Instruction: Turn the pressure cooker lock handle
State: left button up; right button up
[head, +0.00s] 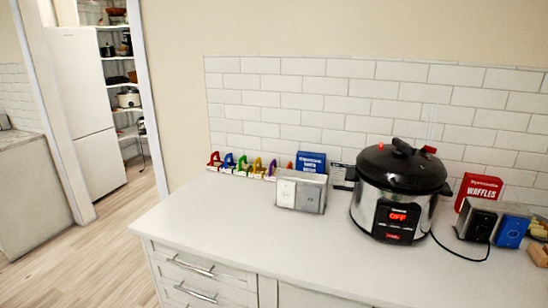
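The pressure cooker (367,210) stands upright on the white counter, right of the middle in the head view. Its body is silver, with a black front panel whose red display reads OFF (397,216). The domed black lid (385,168) sits on top. A short black handle (403,147) stands at the top of the lid, and a small red part (428,150) shows beside it. I cannot tell whether the lid is locked. Neither of my grippers is in view.
Left of the cooker stand a metal box (300,192), a blue box (311,161) and a row of colored padlock-like items (243,165). To its right are a red waffles box (478,188), a black-and-silver appliance and a dark cord. The counter's front left (220,220) is clear.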

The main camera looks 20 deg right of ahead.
aim_at(403, 148)
jog(key=z, duration=1.45)
